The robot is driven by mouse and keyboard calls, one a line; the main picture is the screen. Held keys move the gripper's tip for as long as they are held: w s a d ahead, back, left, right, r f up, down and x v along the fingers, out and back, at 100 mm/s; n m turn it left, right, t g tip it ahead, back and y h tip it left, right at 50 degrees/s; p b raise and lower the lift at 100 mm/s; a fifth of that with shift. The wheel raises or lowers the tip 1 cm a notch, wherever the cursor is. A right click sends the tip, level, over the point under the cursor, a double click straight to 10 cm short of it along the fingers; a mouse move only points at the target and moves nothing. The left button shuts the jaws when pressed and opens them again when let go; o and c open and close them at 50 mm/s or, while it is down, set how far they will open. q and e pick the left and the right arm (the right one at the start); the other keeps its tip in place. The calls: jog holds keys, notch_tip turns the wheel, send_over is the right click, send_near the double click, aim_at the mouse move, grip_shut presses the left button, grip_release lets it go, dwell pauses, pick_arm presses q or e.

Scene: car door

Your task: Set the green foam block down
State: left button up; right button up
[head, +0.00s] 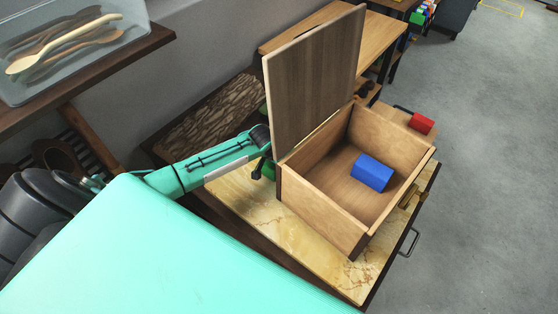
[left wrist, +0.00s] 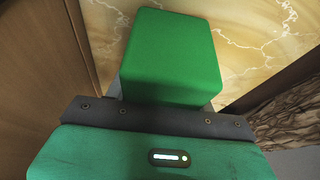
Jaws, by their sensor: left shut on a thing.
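The green foam block (left wrist: 170,58) fills the middle of the left wrist view, in front of my left gripper (left wrist: 162,100). The gripper is shut on it; the block hides most of the fingers. In the head view my left gripper (head: 262,168) is beside the left outer wall of the open wooden box, over the marble top (head: 239,195). Only a small green part shows there. I cannot tell whether the block touches the marble. My right gripper is not in view.
The wooden box (head: 322,205) stands on the marble top with its lid (head: 315,80) raised. A blue block (head: 372,173) lies inside. A red block (head: 422,123) sits behind it on the right. The marble in front of the box is clear. A bin of wooden spoons (head: 75,45) stands upper left.

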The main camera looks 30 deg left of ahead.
pick_arm(q)
jog(key=o, duration=1)
jog(key=shift+f, duration=0.1)
